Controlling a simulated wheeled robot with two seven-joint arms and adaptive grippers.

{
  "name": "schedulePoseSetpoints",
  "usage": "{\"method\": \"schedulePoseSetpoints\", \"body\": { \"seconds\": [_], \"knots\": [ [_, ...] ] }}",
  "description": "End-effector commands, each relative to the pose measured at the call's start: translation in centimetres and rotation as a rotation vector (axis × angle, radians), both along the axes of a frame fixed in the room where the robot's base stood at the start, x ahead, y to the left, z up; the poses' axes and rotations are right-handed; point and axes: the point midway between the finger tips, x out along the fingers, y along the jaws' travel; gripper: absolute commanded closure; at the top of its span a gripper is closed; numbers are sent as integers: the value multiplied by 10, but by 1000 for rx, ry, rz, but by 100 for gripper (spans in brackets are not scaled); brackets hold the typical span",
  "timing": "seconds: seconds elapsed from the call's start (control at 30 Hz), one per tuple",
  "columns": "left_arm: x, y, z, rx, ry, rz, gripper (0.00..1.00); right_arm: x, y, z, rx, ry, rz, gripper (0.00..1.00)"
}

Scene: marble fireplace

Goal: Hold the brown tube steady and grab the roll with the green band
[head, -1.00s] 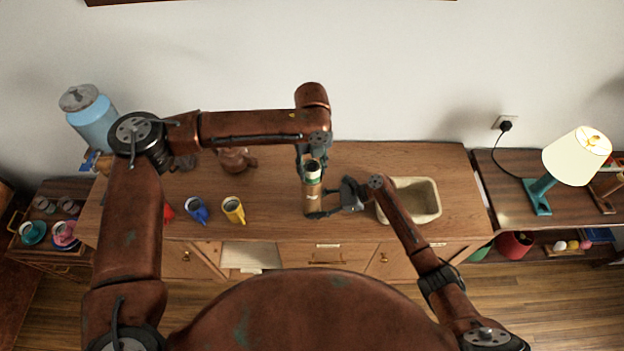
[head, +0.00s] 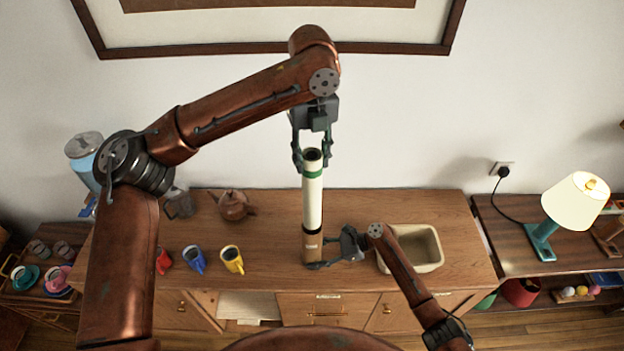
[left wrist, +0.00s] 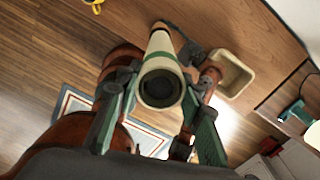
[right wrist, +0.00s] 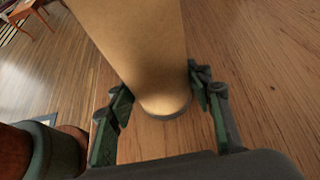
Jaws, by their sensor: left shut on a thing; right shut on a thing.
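The cream roll (head: 312,207) with a green band near its top stands upright, long and mostly exposed above the brown tube (head: 313,246). My left gripper (head: 312,166) is shut on the roll near the green band. In the left wrist view the roll (left wrist: 160,47) points away between the fingers, its hollow end toward the camera. The roll's lower end meets the tube's top; I cannot tell whether it is still inside. My right gripper (head: 322,264) is shut on the tube low down, at the table. The tube also fills the right wrist view (right wrist: 140,50).
The wooden sideboard (head: 275,220) carries a brown teapot (head: 233,204), red, blue (head: 194,259) and yellow (head: 232,259) mugs on the left, and a beige basin (head: 420,250) right of the tube. A framed picture (head: 270,47) hangs on the wall behind my raised left arm.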

Motion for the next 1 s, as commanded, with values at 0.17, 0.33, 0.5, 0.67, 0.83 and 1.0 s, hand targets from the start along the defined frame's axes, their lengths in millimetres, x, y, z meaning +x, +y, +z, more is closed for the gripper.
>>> {"method": "schedulePoseSetpoints", "body": {
  "seconds": [0.17,0.33,0.5,0.67,0.83,1.0],
  "knots": [
    [0,0,25,0,-1,-1,100,-1,-1,-1,-1,1,0,67],
    [0,0,34,0,0,0,100,-1,0,-1,-1,1,0,67],
    [0,0,35,1,0,-1,100,-1,-1,-1,-1,1,0,67],
    [0,0,35,1,0,0,100,-1,-1,-1,-2,1,0,49],
    [0,0,34,0,0,0,100,0,0,-1,-1,1,0,38],
    [0,0,34,0,0,0,100,0,0,0,-1,0,0,33]
  ]
}}
